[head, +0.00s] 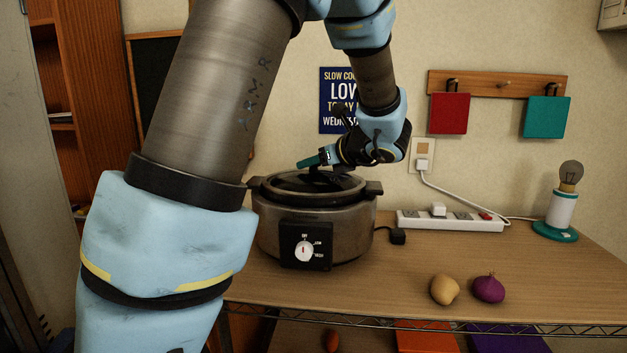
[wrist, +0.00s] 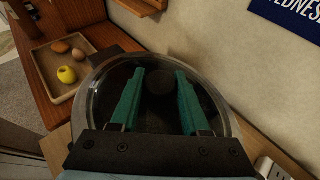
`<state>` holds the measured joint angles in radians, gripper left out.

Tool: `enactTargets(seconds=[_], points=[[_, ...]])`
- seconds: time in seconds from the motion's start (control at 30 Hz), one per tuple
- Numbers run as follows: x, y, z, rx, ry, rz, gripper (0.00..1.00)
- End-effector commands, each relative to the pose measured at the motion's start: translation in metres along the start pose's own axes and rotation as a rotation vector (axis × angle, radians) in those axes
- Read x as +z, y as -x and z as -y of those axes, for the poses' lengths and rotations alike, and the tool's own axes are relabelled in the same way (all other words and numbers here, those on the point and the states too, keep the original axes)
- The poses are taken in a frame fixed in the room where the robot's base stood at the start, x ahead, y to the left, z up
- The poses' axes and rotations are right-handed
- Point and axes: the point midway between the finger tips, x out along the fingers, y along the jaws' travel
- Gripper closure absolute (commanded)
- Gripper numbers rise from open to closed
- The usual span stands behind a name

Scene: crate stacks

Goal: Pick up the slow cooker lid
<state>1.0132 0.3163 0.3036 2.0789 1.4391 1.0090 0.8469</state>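The slow cooker (head: 268,228) stands on the wooden table in the head view, a dial on its front. Its dark lid (head: 335,186) lies on top; in the wrist view the lid (wrist: 103,100) shows as a round glass disc with a pale rim. A dark round knob (wrist: 158,82) is at its middle. My gripper (head: 304,162) is just above the lid in the head view. In the wrist view my gripper (wrist: 160,74) is open, its two teal fingers either side of the knob with gaps showing. Whether the fingers reach down to the knob's height is unclear.
A power strip (head: 450,220), a lamp (head: 560,212), a potato (head: 444,289) and a purple onion (head: 488,288) are right of the cooker. A wooden tray (wrist: 45,82) with a yellow item and others is at left in the wrist view. The wall is close behind.

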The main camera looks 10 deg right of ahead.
Motion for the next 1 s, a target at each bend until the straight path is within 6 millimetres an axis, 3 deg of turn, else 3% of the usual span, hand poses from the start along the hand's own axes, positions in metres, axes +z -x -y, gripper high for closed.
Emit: enactTargets(seconds=[0.03, 0.37, 1.0], points=[[0.0001, 0.0001, 0.0, 0.0, 0.0, 0.0, 0.63], [0.0001, 0.0002, 0.0, 0.0, 0.0, 0.0, 1.0], [0.004, 0.0015, 0.0003, -0.001, 0.002, 0.002, 1.0]])
